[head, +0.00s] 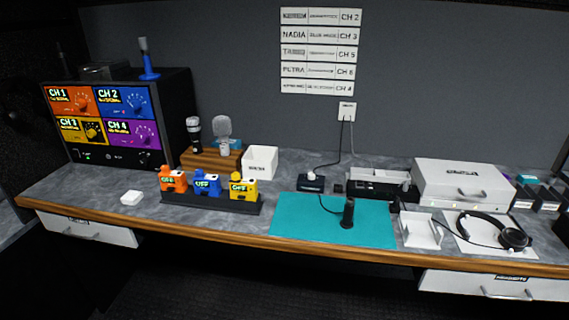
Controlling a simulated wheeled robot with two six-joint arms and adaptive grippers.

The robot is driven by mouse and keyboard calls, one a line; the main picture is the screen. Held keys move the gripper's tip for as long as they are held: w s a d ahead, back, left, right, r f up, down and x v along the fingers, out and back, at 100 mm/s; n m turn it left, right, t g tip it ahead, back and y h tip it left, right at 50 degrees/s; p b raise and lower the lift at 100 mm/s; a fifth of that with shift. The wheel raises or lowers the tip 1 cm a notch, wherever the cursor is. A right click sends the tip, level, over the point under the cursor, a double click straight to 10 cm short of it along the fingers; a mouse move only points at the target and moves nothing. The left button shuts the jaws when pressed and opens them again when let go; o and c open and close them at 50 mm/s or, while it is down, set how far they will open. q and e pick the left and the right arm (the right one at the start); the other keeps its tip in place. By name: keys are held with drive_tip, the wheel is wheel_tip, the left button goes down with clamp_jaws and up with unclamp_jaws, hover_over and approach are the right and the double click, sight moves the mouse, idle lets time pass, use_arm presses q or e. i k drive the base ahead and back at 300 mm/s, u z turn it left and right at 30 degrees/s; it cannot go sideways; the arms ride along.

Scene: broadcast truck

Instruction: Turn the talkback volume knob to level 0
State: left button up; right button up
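A black rack unit (176,110) stands at the left end of the desk. Its front has an orange CH 1 panel (73,101), a blue CH 2 panel (123,102), a yellow CH 3 panel (83,131) and a purple CH 4 panel (131,133), each with a round dial. A black strip (125,158) with small controls runs below them. No label reading talkback is legible, so I cannot tell which control is the talkback volume knob or its level. Neither of my grippers is in view.
Orange (173,180), blue (207,185) and yellow (243,187) packs stand in a black holder (212,202). A dark upright object (348,213) stands on a teal mat (300,232). A headset (513,238) lies right.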

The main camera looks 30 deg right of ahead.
sight(311, 175)
drive_tip(key=z, duration=0.35)
drive_tip(key=i, duration=0.7)
drive_tip(key=z, duration=0.7)
